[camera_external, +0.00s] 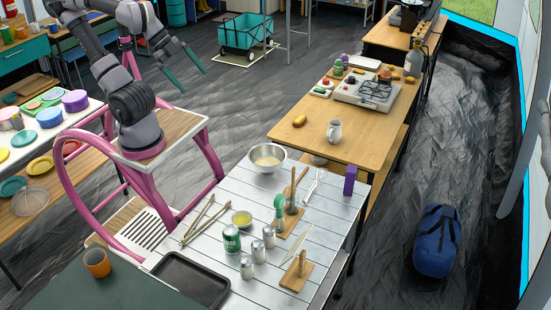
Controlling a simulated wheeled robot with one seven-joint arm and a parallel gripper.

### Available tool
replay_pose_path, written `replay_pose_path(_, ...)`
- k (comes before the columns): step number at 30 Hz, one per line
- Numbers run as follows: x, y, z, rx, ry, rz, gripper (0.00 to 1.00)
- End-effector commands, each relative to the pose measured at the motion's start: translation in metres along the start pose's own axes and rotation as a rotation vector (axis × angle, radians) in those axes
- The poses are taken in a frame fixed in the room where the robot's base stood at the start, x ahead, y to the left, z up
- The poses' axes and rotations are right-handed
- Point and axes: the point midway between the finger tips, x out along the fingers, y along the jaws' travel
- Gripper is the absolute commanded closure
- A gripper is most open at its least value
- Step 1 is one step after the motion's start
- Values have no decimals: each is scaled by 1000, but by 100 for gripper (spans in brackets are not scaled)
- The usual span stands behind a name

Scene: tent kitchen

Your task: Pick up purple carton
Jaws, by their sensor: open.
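The purple carton (350,180) stands upright at the far right corner of the slatted white table (225,199). It is a small, narrow block. My gripper (194,73) is in the upper left, raised above the floor area, with its two teal fingers spread apart and nothing between them. It is well to the left of the carton and far from it.
Beside the carton are tongs (312,184) and a wooden utensil stand (293,222). A metal bowl (267,158), a green can (231,238) and a black tray (189,280) share the table. A wooden table (300,140) with a stove adjoins behind.

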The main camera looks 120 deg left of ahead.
Motion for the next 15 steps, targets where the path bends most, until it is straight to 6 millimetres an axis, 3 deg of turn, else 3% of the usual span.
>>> replay_pose_path(5,29,-21,-34,-38,16,-21,3)
replay_pose_path(11,99,-66,-94,-105,76,-61,3)
replay_pose_path(15,159,-100,-124,-149,126,-83,3)
